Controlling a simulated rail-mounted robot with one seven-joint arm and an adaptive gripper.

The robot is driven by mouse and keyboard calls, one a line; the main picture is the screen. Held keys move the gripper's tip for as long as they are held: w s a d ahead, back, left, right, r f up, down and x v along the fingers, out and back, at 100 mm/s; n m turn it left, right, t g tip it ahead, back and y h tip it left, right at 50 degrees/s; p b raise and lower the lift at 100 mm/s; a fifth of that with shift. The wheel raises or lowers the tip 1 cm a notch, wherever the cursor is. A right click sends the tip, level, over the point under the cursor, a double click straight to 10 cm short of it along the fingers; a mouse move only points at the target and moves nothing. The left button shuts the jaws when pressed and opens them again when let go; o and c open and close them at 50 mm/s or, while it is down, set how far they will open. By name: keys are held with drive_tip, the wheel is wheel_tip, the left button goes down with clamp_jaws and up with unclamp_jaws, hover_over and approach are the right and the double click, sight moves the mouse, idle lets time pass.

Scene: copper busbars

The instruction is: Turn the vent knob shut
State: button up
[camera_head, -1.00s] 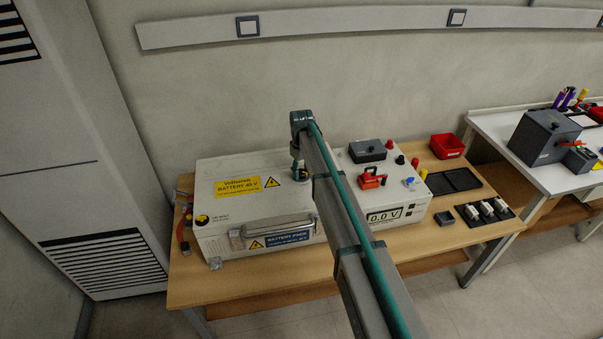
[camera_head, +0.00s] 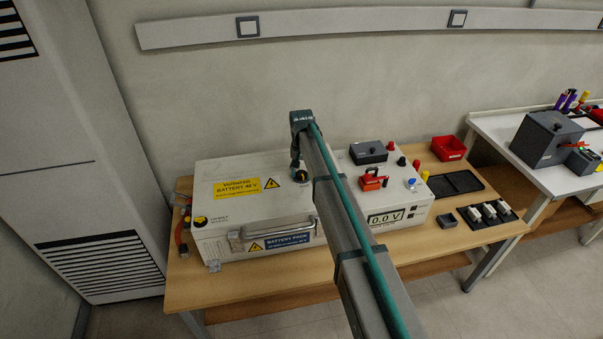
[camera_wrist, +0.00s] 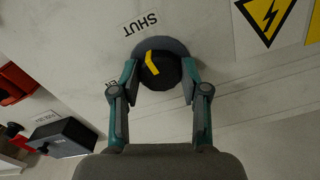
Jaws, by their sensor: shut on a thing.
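The vent knob (camera_wrist: 162,71) is black and round with a yellow mark, on a grey disc on the white battery box (camera_head: 245,205). In the wrist view, the word SHUT (camera_wrist: 141,23) is printed upside down, just above and left of the knob. The yellow mark lies on the knob's upper-left part, roughly on the side of that word. My gripper (camera_wrist: 160,80) has one finger on each side of the knob and is shut on it. In the head view, my gripper (camera_head: 297,163) is over the box's top at the right, and the knob (camera_head: 302,177) shows partly below it.
A voltmeter unit (camera_head: 398,214) with a red switch (camera_head: 372,180) stands to the right, partly behind my arm. A red bin (camera_head: 447,147) and black tray (camera_head: 455,182) lie further right.

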sight(301, 173)
drive_tip(key=shift+m, duration=0.5)
drive_tip(key=o, duration=1.1)
drive_tip(key=shift+o, duration=0.2)
wheel_tip(301, 173, up, 12)
